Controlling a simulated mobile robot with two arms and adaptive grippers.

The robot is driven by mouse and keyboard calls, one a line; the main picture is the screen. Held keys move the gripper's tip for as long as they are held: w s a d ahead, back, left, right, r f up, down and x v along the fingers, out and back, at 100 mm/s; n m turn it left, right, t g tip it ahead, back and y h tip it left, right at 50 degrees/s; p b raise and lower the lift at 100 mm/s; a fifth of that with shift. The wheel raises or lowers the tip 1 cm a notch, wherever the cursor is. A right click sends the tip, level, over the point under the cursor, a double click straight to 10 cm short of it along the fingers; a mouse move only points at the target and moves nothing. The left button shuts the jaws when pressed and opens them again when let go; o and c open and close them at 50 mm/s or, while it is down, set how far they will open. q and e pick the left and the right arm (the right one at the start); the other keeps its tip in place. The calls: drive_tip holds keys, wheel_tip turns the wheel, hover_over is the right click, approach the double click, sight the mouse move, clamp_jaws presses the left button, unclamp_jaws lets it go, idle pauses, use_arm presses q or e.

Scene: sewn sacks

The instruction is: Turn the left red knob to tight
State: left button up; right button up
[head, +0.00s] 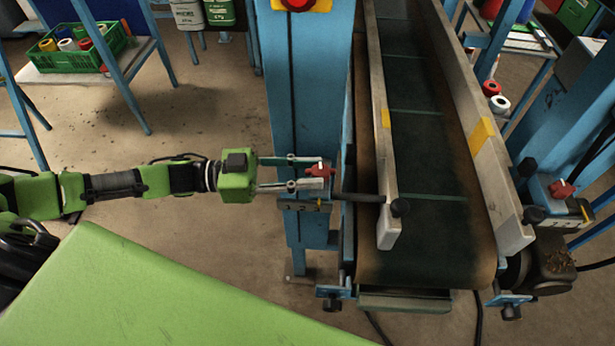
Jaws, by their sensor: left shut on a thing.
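The left red knob (319,169) sits on a clamp block on the left side of the conveyor, by the blue post. My left gripper (317,173) comes in level from the left and is shut on this knob, with one finger on its far side and one on its near side. The fingers partly hide the knob and its block. A scale plate (302,205) with small marks shows just below, too small to read. A second red knob (562,188) sits on the right side of the conveyor, away from my gripper. My right gripper is not in view.
The blue post (307,90) stands right behind the left knob. A dark rod (358,197) runs from the block to the conveyor's left guide rail (377,120). The dark belt (425,150) is empty. A green crate (75,63) with spools stands on a table at back left.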

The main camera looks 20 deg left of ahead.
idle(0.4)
use_arm(q)
drive_tip(key=o, duration=1.1)
drive_tip(key=v, duration=1.2)
drive_tip(key=c, duration=0.3)
drive_tip(key=shift+d+r, duration=0.1)
